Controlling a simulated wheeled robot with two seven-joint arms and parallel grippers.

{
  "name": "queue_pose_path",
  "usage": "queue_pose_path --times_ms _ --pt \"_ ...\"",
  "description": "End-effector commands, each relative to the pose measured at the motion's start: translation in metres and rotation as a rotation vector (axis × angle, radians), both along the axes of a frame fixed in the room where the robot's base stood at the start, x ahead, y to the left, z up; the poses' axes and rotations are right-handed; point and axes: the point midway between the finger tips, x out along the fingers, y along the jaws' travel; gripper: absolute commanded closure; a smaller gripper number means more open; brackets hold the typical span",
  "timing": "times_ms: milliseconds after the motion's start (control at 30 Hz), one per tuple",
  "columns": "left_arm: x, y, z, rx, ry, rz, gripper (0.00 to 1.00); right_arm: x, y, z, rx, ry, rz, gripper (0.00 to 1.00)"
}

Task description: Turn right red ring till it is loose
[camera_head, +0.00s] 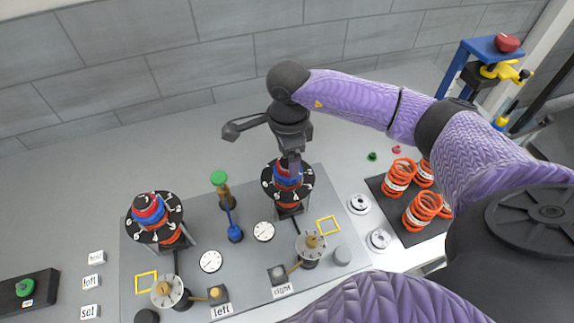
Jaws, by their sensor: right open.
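The right strut top, a black numbered dial (267,184), stands at the right of the grey fixture plate. A blue ring and a red ring (283,168) sit at its centre, partly hidden by my gripper. My right gripper (291,172) points down over these rings from above, its fingers open around or just over them; exact contact cannot be told. The left numbered dial (143,233) carries a similar red and blue stack (149,209) in plain view. My left gripper does not show.
Gauges, yellow squares and left and right labels lie in front. Orange springs (421,211) stand on a dark mat at right. A blue stand (487,47) is at the back right.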

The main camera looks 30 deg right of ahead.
Motion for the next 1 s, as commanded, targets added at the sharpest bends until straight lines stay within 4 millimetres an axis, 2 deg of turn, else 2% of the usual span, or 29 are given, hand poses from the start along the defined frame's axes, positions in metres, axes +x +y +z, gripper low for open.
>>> queue_pose_path --times_ms 33,100,367,433,1000 --pt "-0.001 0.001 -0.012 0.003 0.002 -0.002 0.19 0.000 0.000 -0.014 0.000 0.001 0.000 0.19" --pt "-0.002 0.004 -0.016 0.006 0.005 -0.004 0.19 0.000 0.000 -0.018 0.000 0.001 0.000 0.19" --pt "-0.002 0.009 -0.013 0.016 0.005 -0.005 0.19 0.000 0.000 -0.015 0.002 0.000 -0.002 0.19" --pt "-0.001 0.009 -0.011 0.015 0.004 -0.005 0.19 0.000 0.000 -0.015 0.002 0.000 -0.048 0.19" --pt "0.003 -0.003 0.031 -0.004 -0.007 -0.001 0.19 -0.001 0.001 -0.012 0.000 0.001 -1.253 0.19"
